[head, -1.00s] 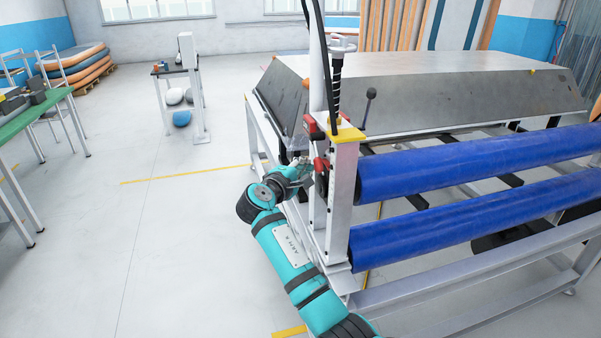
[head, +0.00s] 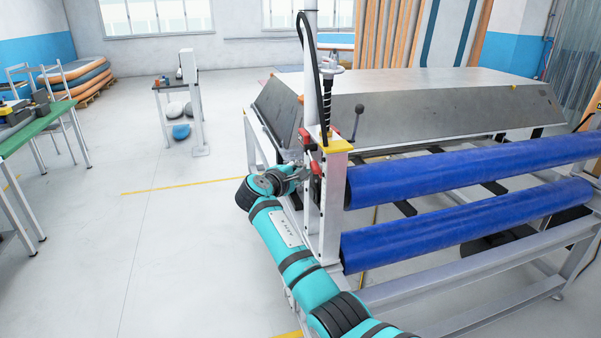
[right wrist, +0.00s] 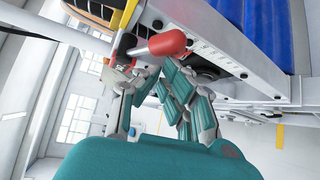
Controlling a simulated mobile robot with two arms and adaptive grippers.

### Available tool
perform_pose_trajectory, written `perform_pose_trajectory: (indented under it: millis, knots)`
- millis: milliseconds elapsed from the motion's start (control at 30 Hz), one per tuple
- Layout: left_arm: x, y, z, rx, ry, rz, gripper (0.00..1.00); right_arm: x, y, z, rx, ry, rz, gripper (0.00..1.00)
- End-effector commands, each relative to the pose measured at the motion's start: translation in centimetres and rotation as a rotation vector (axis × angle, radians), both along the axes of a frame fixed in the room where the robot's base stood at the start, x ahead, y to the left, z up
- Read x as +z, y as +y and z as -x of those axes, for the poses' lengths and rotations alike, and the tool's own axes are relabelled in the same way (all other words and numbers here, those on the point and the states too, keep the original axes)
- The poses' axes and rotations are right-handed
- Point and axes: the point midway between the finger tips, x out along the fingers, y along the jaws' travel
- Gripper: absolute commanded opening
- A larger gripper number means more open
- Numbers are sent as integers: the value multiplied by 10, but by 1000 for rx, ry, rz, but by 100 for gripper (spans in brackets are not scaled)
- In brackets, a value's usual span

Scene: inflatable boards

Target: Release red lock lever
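A red lever (head: 316,168) sits on the side of the grey roller-frame post, with a second red part (head: 304,135) above it near the yellow cap. In the right wrist view the rounded red lever end (right wrist: 168,43) is close, just past my fingers. My right gripper (right wrist: 158,76) has its fingertips beside and below this lever; a narrow gap shows between the fingers, but whether they touch or grip it is unclear. In the head view my right gripper (head: 299,174) is against the post, its fingertips partly hidden. My left gripper is out of view.
Two blue rollers (head: 470,170) run right from the post (head: 331,215). A metal-topped table (head: 430,85) stands behind. A black hose and spring rise above the post. Open floor (head: 130,260) lies to the left, with a green bench (head: 45,130) further left.

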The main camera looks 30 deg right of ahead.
Motion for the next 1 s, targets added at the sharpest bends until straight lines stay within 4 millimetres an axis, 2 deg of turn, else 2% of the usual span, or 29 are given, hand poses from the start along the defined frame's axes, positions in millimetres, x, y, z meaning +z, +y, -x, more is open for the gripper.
perform_pose_trajectory:
  millis: [267, 700, 1000]
  knots:
    - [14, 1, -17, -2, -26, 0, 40, 10, -5, 0, -9, -3, 4, 0]
    - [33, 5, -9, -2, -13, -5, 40, 20, -3, -2, -6, 91, -20, 0]
    - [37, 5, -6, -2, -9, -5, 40, 19, -2, -3, -3, 131, -30, 0]
